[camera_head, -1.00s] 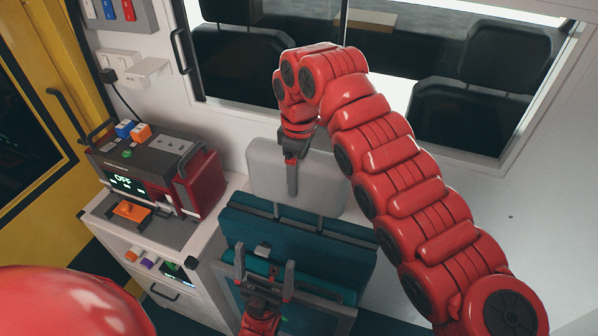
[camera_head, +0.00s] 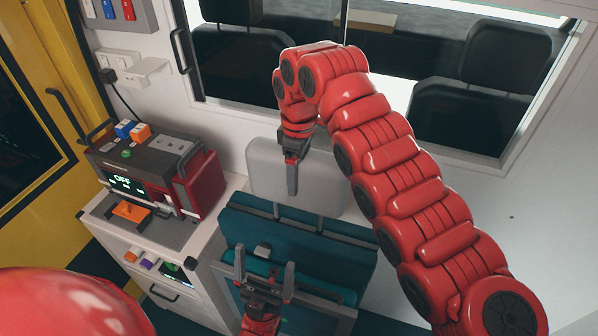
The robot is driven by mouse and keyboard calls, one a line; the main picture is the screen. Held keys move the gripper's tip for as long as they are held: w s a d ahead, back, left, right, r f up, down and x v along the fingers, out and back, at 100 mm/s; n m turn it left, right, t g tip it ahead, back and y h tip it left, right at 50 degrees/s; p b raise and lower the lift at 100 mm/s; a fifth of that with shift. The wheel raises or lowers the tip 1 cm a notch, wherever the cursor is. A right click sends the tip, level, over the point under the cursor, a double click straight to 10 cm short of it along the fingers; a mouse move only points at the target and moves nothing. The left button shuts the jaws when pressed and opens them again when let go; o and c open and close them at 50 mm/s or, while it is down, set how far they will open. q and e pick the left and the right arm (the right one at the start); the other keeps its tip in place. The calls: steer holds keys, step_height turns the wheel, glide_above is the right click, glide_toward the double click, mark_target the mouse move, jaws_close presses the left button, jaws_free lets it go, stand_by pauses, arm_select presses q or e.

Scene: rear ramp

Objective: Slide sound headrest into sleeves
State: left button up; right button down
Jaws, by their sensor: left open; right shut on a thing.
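The light grey headrest (camera_head: 325,183) stands upright at the top edge of the teal seat back (camera_head: 325,243). My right gripper (camera_head: 292,180) reaches down from above and is shut on the headrest near its middle. A small grey block (camera_head: 263,251) shows on the teal seat just above and between those fingers.
A red and grey device (camera_head: 165,170) with an "OFF" display stands on a white cabinet (camera_head: 170,262) at the left. A window (camera_head: 400,95) with dark seats behind it is at the back. The yellow door frame (camera_head: 75,170) is at far left. The wall at right is bare.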

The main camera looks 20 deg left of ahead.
mark_target(299, 201)
steer(key=shift+f+b, duration=3.65)
steer(key=shift+f, duration=1.15)
jaws_free()
steer(key=shift+r, duration=0.1)
steer(key=shift+r, duration=0.45)
step_height(299, 201, up, 5)
steer(key=shift+r, duration=0.1)
step_height(299, 201, up, 11)
steer(key=p, duration=1.2)
steer(key=shift+s+r, duration=0.1)
steer(key=shift+r, duration=0.1)
steer(key=shift+f, duration=0.1)
